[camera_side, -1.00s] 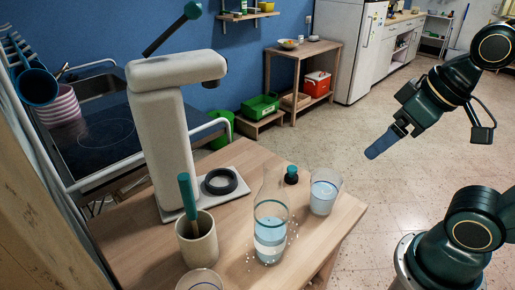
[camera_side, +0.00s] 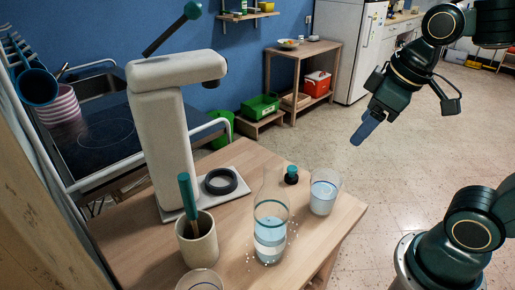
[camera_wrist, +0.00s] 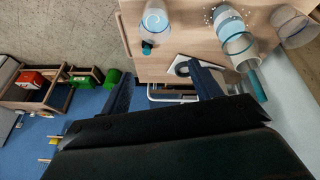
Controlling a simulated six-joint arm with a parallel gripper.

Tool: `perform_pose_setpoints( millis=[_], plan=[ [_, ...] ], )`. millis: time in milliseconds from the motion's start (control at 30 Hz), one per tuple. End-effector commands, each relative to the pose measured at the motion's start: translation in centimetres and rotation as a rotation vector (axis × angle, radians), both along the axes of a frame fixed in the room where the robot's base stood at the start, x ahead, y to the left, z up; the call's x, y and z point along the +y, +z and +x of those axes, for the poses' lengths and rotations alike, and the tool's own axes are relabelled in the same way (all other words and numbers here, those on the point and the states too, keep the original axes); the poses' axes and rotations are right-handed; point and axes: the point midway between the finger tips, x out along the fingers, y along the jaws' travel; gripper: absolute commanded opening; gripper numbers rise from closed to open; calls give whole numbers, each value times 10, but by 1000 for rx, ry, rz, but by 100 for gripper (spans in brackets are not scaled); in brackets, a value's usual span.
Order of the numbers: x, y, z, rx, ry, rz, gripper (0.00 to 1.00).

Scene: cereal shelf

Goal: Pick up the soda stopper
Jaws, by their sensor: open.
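The soda stopper (camera_side: 291,175), small and black with a teal top, stands on the wooden table near its far right edge. In the wrist view it shows as a small dark and teal piece (camera_wrist: 147,47) near the table edge. My gripper (camera_side: 362,132) is in the air to the right of and above the stopper, clear of the table. In the wrist view its two dark fingers (camera_wrist: 162,80) are apart, with nothing held between them.
A glass of water (camera_side: 323,192) stands close right of the stopper. A bottle with water (camera_side: 270,235) stands in front, with small white bits around it. A soda machine (camera_side: 168,140), a cup with a teal-handled tool (camera_side: 197,245) and another glass (camera_side: 200,281) stand further left.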

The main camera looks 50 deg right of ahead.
Motion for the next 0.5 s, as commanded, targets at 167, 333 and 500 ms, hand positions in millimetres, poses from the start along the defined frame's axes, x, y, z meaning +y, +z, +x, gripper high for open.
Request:
perform_pose_setpoints(
  millis=[167, 333, 500],
  plan=[
    [-5, -5, 32, 65, 127, -52, 63],
    [-10, -14, 62, 123, 256, -93, 63],
    [-16, -28, 91, 179, 385, -127, 63]
  ],
)
